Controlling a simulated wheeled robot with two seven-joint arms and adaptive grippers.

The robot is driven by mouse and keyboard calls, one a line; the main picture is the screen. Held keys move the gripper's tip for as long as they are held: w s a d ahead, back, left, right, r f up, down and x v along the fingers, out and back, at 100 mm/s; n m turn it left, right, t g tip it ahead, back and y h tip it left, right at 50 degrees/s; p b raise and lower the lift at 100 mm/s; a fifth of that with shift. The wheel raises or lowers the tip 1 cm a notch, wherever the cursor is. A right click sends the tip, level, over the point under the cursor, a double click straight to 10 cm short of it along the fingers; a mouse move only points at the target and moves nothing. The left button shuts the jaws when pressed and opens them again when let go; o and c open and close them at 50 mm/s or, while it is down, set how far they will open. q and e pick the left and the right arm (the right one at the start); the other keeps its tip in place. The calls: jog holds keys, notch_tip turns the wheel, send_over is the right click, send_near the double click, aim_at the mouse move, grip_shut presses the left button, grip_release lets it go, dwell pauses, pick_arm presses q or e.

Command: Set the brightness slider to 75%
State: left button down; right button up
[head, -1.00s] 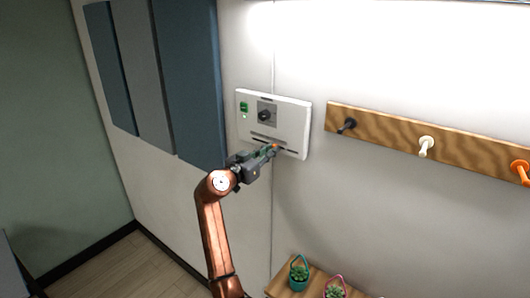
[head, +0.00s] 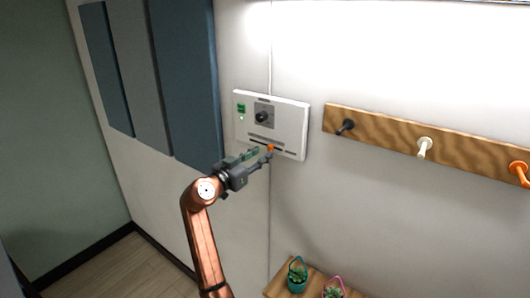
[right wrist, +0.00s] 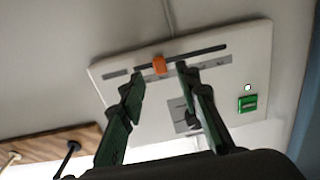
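A white control panel (head: 292,118) is on the wall, and it also shows upside down in the right wrist view (right wrist: 246,68). Its orange slider knob (head: 270,147) sits on a dark slot low on the panel. In the right wrist view the orange knob (right wrist: 159,65) is near the left end of the visible dark slot (right wrist: 205,50). My right gripper (head: 264,155) is open in front of the panel. In the right wrist view its fingertips (right wrist: 158,78) stand apart, one on each side of the knob; contact is not visible. My left gripper is out of view.
The panel also has a dark dial (head: 262,117) and a green switch (head: 241,108). A wooden peg rail (head: 385,133) is to the right. Blue-grey wall panels (head: 188,80) are to the left. Small potted plants (head: 297,274) stand on a shelf below.

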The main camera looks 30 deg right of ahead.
jog(key=v, duration=0.8)
jog(key=shift+a, duration=0.3)
jog(key=shift+s, duration=0.1)
